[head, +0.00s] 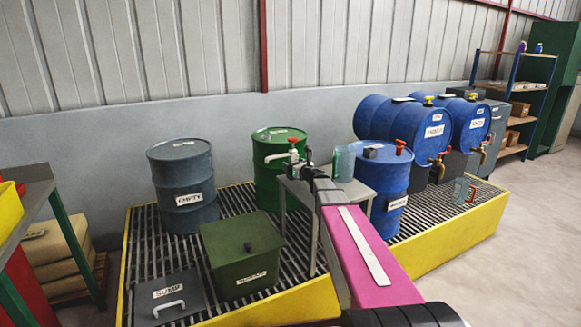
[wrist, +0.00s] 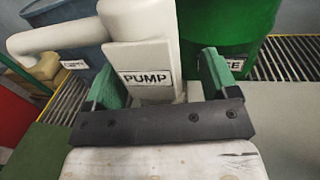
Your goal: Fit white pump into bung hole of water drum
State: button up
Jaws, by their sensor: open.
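The white pump (wrist: 148,50), labelled PUMP, stands upright between the green fingers of my gripper (wrist: 158,78) in the wrist view, its spout reaching left. The jaws are open around it; contact cannot be told. In the head view the pump's white spout (head: 276,157) shows in front of the green drum, and my gripper (head: 300,168) is over the grey table. A blue upright drum (head: 379,200), apparently the water drum, stands right of the table. A red-handled fitting (head: 400,148) and a small dark block (head: 370,152) are on its top. I cannot make out its bung hole.
The grey table (head: 350,188) holds a teal jug (head: 344,163). A green drum (head: 279,138), grey EMPTY drum (head: 182,185) and green box (head: 242,255) stand on the grating. Two blue drums (head: 430,112) lie sideways at right. Another jug (head: 461,190) stands below their taps.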

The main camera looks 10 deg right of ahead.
jog(key=shift+c, duration=0.3)
jog(key=shift+s, duration=0.1)
jog(key=c, duration=1.2)
jog(key=shift+r, duration=0.1)
